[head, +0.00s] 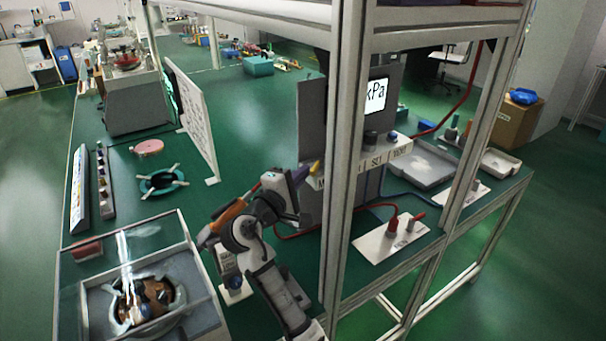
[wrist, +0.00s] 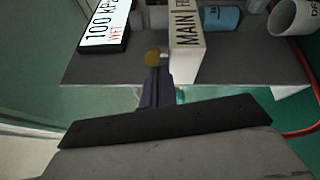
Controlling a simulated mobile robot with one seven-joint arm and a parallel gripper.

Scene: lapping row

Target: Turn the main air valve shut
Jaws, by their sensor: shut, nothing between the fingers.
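The valve block, a pale bar with a label reading MAIN (wrist: 187,32), stands just right of my gripper in the wrist view; the bar (head: 400,153) also shows in the head view. My gripper (wrist: 153,75) shows as narrow dark purple fingers, shut and empty, pointing at the bar's MAIN end; in the head view it (head: 306,172) is beside that end. A small yellow-brown piece (wrist: 152,57) is at the fingertips, apparently the main valve's handle; I cannot tell whether they touch.
A display (wrist: 105,24) reads 100 kPa, WET. A frame post (head: 345,150) stands close right of my gripper. A red hose (head: 290,236) runs below. A clear-sided box (head: 150,290) stands at front left. A white panel (head: 192,118) stands behind my arm.

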